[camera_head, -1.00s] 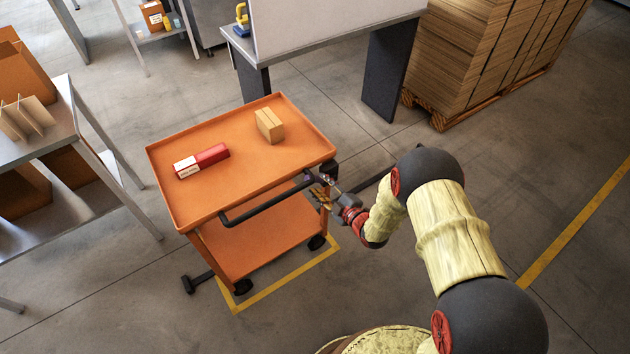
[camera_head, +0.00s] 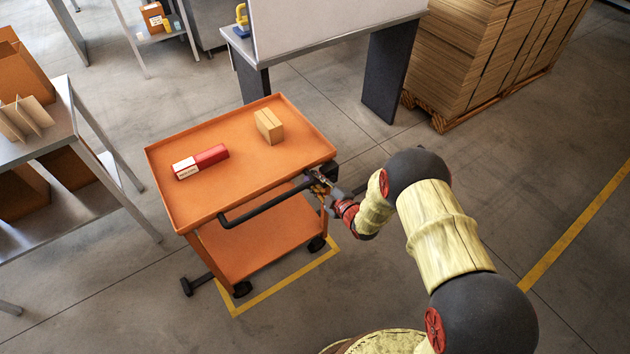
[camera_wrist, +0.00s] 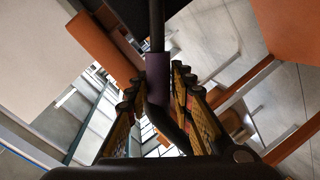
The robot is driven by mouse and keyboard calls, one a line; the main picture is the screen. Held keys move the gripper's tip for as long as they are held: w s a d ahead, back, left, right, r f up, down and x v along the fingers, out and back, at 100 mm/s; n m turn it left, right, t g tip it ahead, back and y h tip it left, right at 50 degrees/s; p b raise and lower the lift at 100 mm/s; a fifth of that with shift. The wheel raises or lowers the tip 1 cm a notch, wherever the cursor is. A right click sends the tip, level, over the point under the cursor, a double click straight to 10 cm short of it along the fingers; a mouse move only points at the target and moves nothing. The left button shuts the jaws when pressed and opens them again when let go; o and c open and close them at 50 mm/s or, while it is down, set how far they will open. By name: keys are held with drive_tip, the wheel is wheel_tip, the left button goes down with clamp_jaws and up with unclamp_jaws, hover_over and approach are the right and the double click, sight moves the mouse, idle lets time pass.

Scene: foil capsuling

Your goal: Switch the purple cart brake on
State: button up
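The orange cart (camera_head: 245,178) stands at the centre of the head view, with a black push handle (camera_head: 262,207) on its near side. In the wrist view a black rod with a purple sleeve (camera_wrist: 158,72) runs down between my two fingers; I take it to be the brake lever. My gripper (camera_wrist: 156,92) has one finger on each side of the sleeve, with a narrow gap at the left; contact at the right is unclear. In the head view my gripper (camera_head: 322,184) is at the cart's right corner, beside the handle's end, where the lever is mostly hidden.
A red-and-white box (camera_head: 201,161) and a tan box (camera_head: 269,126) lie on the cart's top. A grey workbench (camera_head: 330,40) stands behind, a pallet of cardboard (camera_head: 475,60) at the back right, and a shelf (camera_head: 40,150) at the left. Floor at the right is clear.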

drive_tip(key=shift+s+f, duration=0.1)
clamp_jaws()
